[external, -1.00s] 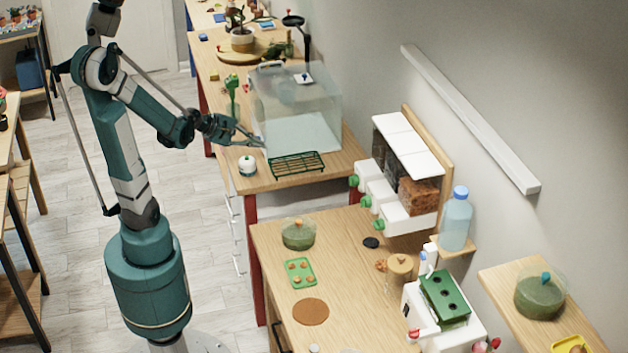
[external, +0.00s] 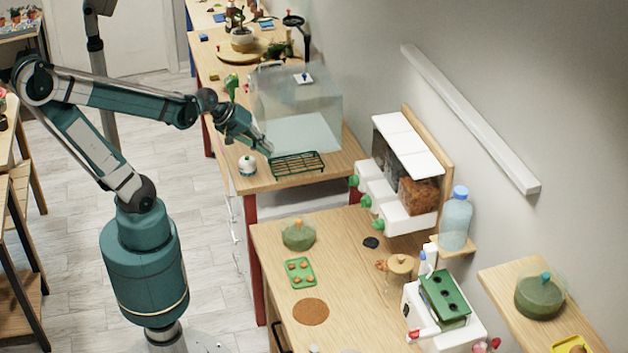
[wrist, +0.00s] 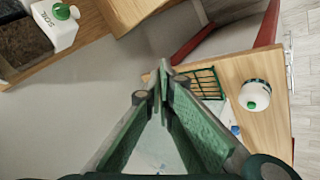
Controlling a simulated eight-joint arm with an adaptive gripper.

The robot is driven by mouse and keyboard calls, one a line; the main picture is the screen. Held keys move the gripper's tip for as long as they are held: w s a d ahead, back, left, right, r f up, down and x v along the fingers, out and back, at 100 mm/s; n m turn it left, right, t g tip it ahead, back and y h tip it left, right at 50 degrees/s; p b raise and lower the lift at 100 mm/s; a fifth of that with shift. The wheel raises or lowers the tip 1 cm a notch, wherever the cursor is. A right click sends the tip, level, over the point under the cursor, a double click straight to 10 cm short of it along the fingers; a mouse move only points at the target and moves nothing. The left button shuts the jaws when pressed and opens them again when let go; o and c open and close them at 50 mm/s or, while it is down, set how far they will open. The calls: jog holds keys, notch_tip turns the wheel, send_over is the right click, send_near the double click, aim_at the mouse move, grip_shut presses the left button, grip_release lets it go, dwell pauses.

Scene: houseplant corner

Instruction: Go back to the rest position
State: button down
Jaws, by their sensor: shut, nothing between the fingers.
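My gripper (external: 266,149) is at the front left edge of the clear glass tank (external: 318,117), just above the back table. In the external view it points down and to the right, close to the green wire rack (external: 298,164). In the wrist view the fingers of my gripper (wrist: 163,72) meet at their tips with nothing between them. I cannot tell whether the fingers touch the tank or the rack.
A white round pot (external: 247,166) stands left of the rack; it also shows in the wrist view (wrist: 254,95). White dispensers (external: 408,215) hang on the wall.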

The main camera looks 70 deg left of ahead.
jog(key=s+d+r+m+g+p, duration=0.1)
jog(key=s+d+r+m+p, duration=0.5)
jog(key=d+r+m, duration=0.5)
jog(key=shift+s+m, duration=0.4)
jog(key=shift+d+r, duration=0.1)
dwell(2.8)
